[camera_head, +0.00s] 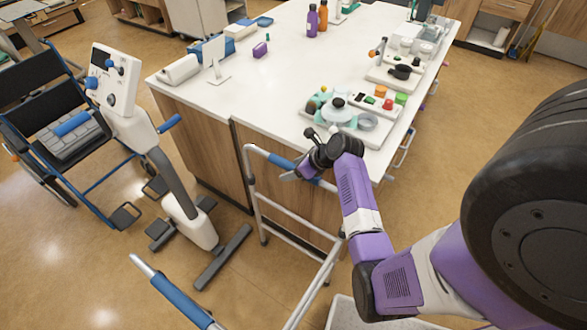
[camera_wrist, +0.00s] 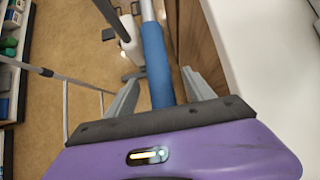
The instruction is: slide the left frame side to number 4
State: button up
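A grey metal walking frame stands on the floor in front of the counter in the head view. It has one blue grip (camera_head: 281,161) at the counter's end and another blue grip (camera_head: 180,301) at the lower left. My gripper (camera_head: 297,175) is at the grip by the counter. In the wrist view this blue grip (camera_wrist: 157,68) runs between the two spread fingers of my gripper (camera_wrist: 160,92), with small gaps on both sides. I cannot tell how deep the grip lies between them. No number 4 is readable, and my arm hides part of the frame.
The white counter (camera_head: 275,95) beside my gripper carries a teal-and-grey device (camera_head: 338,110), bottles and boxes. A white exercise machine (camera_head: 122,85) and a wheelchair (camera_head: 60,130) stand at the left. The floor (camera_head: 80,265) between them and the frame is partly clear.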

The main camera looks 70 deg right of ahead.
jog(key=shift+p+v, duration=0.7)
jog(key=shift+v, duration=2.85)
jog(key=shift+s, duration=0.1)
